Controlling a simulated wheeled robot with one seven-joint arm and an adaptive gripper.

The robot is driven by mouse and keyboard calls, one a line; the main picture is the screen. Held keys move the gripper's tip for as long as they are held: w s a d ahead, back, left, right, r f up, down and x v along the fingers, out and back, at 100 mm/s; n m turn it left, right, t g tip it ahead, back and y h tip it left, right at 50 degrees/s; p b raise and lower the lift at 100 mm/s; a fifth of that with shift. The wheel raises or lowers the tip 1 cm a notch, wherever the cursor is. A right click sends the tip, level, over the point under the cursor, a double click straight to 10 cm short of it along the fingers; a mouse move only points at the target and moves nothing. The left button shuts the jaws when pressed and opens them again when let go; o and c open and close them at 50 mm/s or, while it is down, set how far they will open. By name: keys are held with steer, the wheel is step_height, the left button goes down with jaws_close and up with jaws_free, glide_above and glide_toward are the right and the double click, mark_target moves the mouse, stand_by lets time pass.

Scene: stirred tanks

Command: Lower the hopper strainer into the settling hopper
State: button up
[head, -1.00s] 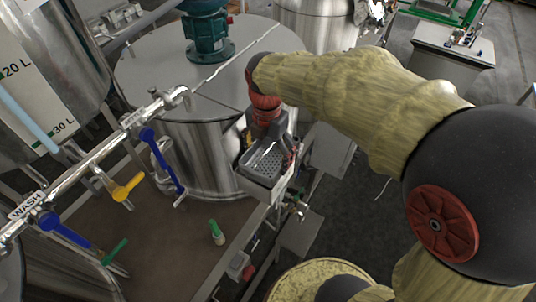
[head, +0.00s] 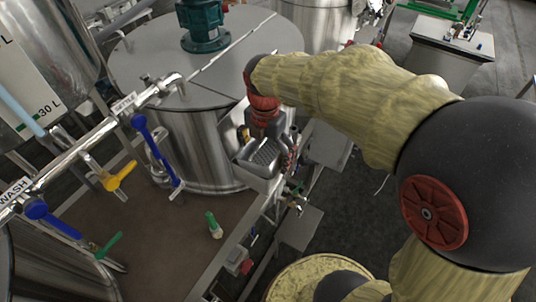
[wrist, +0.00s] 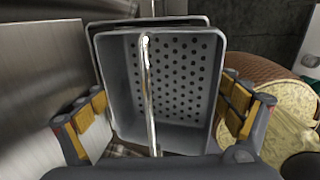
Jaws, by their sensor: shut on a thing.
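The hopper strainer (wrist: 185,75) is a grey basket with a perforated wall; a shiny metal bar (wrist: 150,95) crosses it in the wrist view. My gripper (wrist: 162,103) is shut on the strainer, with yellow finger pads showing on its left and right sides. In the head view my gripper (head: 266,125) is above the perforated grey strainer (head: 266,155) at the tank's right side. A second dark rim (wrist: 110,23) shows just behind the strainer's rim; it may be the settling hopper. Whether the strainer is inside or above it, I cannot tell.
A large steel tank (head: 205,145) stands just left of the strainer. Pipes with blue and yellow valve handles (head: 115,177) run at the left. Valves and fittings (head: 297,200) are close below right.

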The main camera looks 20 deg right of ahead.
mark_target(265, 156)
steer(key=f, duration=0.2)
steer(key=shift+s+a+f+b, duration=0.2)
steer(key=shift+f+b, duration=0.1)
steer(key=shift+b, duration=0.1)
steer(key=shift+o, duration=0.4)
steer(key=shift+s+d+f+b, duration=0.2)
steer(key=shift+f+b, duration=0.2)
steer(key=shift+f, duration=0.15)
steer(key=shift+w+f, duration=0.2)
steer(key=shift+w, duration=0.4)
steer(key=shift+c, duration=0.8)
steer(key=shift+r, duration=0.45)
steer(key=shift+c, duration=0.4)
steer(key=o, duration=1.4)
steer(key=shift+w+r, duration=0.1)
steer(key=shift+o, duration=0.3)
step_height(265, 156, up, 6)
steer(key=shift+s+r, duration=0.35)
steer(key=shift+r, duration=0.2)
steer(key=shift+s+d, duration=0.1)
steer(key=shift+d, duration=0.05)
